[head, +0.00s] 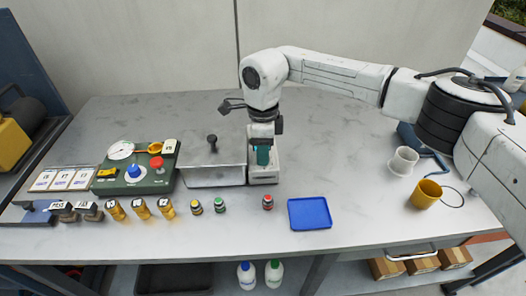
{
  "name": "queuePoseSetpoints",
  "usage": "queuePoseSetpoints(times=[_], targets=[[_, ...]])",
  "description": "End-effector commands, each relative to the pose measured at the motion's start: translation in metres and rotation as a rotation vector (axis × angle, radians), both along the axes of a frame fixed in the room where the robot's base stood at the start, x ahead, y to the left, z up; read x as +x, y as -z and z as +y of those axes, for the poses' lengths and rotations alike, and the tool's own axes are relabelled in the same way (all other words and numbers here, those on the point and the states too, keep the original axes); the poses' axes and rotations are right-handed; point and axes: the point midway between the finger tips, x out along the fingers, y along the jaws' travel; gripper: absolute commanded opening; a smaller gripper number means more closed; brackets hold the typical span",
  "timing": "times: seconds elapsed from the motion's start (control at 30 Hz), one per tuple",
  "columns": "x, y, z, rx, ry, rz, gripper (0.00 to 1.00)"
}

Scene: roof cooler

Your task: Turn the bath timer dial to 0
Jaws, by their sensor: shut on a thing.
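A blue dial (135,172) sits on the green control panel (148,184) at the left of the bench. I cannot read its marks or setting, and no label shows whether it is the bath timer dial. My gripper (262,148) points down over a narrow light-grey open box (264,179), well to the right of the panel. It is shut on a small teal thing (262,156) in or just above that box. The fingertips and the lower end of the teal thing are hard to make out.
A steel bath with a black-knobbed lid (225,155) stands between panel and gripper. The panel also carries a red button (156,162), a gauge (121,150) and a yellow lever (149,149). Small bottles (219,205) and a blue tray (310,213) stand in front.

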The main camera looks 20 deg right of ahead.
Motion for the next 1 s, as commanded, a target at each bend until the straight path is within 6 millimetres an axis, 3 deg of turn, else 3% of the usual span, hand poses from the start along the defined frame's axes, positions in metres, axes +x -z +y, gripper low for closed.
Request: queuePoseSetpoints(times=[0.5,1.0], targets=[[0.001,-0.0012,0.0006,0.0,-0.438,-0.005,0.02],[0.0007,-0.0015,0.0009,0.0,-0.608,-0.004,0.02]])
